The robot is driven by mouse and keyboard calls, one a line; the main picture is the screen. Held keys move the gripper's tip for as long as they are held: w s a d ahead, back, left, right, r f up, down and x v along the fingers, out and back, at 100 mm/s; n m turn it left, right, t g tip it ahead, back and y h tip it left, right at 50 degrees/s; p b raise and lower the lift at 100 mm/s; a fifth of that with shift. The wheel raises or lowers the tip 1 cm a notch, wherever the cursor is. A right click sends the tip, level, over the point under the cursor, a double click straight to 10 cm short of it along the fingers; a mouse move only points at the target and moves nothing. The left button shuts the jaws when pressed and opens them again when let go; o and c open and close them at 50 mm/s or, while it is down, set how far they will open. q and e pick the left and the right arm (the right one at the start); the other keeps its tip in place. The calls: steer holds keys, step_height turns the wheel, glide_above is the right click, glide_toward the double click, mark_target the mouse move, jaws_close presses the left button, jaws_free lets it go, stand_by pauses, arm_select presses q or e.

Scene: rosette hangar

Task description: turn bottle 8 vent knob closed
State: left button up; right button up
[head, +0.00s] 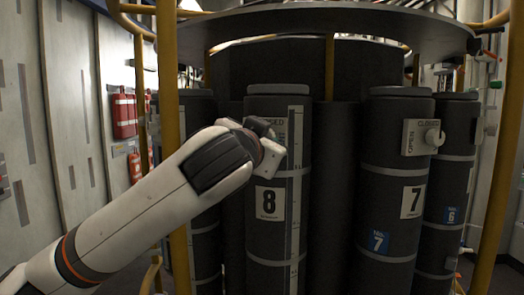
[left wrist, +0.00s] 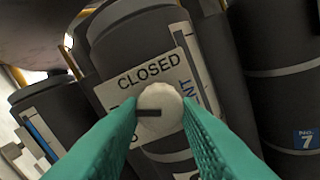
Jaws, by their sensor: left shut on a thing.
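Bottle 8 (head: 278,240) is a dark upright cylinder with a white number label, at the centre of the head view. My left gripper (head: 268,145) is at its upper part and hides the knob and most of the label plate there. In the left wrist view the round white vent knob (left wrist: 161,98) sits between the green fingertips, which are shut on it. A dark mark on the knob points left in that view. The label plate (left wrist: 120,92) behind it reads CLOSED above the knob; other lettering is partly hidden by the fingers. My right gripper is not in view.
Bottle 7 (head: 390,220) stands to the right with its own knob (head: 433,137) and OPEN/CLOSED plate. Yellow posts (head: 168,80) frame the rack, and a dark round plate (head: 330,22) overhangs the bottles. Red extinguishers (head: 123,115) hang on the left wall.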

arm_select(q)
steer(key=shift+r+m+p, duration=0.1)
steer(key=shift+m+p, duration=1)
steer(key=shift+m, duration=5.4)
steer(key=o, duration=1)
